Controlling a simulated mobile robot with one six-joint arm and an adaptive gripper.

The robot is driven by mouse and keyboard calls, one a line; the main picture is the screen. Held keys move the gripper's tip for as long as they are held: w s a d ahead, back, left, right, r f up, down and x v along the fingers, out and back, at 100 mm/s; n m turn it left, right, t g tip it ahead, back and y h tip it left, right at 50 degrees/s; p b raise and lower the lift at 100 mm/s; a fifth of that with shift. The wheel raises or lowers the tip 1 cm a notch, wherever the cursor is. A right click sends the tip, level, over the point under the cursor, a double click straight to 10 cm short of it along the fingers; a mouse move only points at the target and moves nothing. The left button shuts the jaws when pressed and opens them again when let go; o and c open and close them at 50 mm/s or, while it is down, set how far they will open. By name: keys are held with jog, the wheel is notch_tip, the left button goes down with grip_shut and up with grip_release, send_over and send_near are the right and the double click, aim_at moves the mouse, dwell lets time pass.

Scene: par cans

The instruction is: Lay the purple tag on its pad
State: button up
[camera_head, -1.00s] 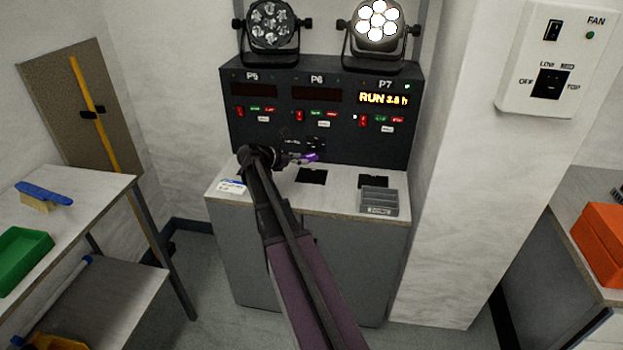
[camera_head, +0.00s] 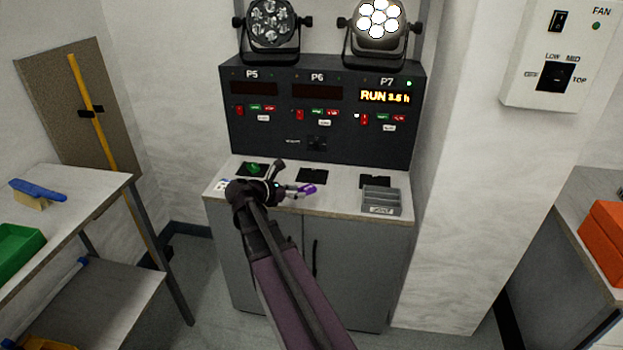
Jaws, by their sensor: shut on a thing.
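The purple tag (camera_head: 308,189) is held at the tip of my gripper (camera_head: 299,190), near the front edge of the grey counter (camera_head: 340,202). My gripper is shut on it, pointing right. Three black pads lie in a row on the counter: the left pad (camera_head: 241,167) under P5 with a green piece (camera_head: 254,168) on it, the middle pad (camera_head: 312,177) under P6, and the right pad (camera_head: 372,181) under P7. The middle and right pads look bare. The tag appears in front of the middle pad; its height above the counter is hard to tell.
A grey compartment tray (camera_head: 381,201) stands in front of the right pad and partly covers it. The dark control panel (camera_head: 318,105) rises behind the pads. A white wall column (camera_head: 455,180) bounds the right side. A side table (camera_head: 75,215) stands at left.

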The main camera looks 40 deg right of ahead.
jog(key=b, duration=0.2)
send_over(303, 180)
jog(key=shift+f, duration=0.75)
jog(key=shift+f, duration=0.15)
jog(key=shift+f+b, duration=1.55)
jog(key=shift+f, duration=0.1)
jog(key=shift+f, duration=0.1)
jog(key=o, duration=0.9)
jog(key=shift+o, duration=0.2)
jog(key=shift+r, duration=0.2)
